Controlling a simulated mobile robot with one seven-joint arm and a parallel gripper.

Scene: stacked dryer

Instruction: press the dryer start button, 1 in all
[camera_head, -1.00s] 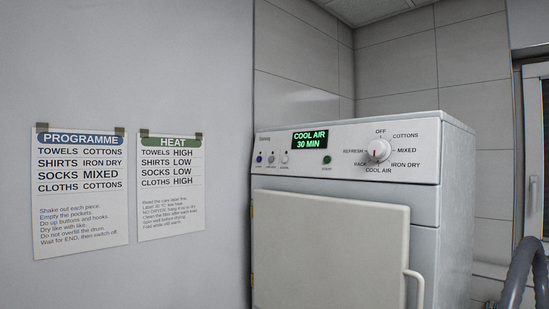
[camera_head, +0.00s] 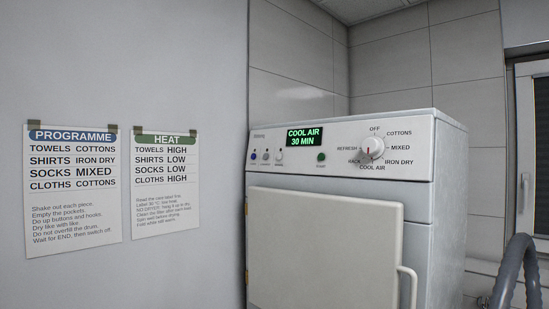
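The white dryer (camera_head: 450,205) stands at the right with its front turned slightly left. The start button is a small green round button (camera_head: 321,157) on its control panel, right below the display. The display (camera_head: 304,136) is lit green and reads COOL AIR, 30 MIN. My gripper is not in view, and nothing covers the start button.
The dryer door (camera_head: 325,250) is flat with a handle (camera_head: 408,287) on its right edge. A programme card (camera_head: 75,190) and a heat card (camera_head: 165,187) hang on the left wall. A grey curved hose (camera_head: 511,272) is at lower right.

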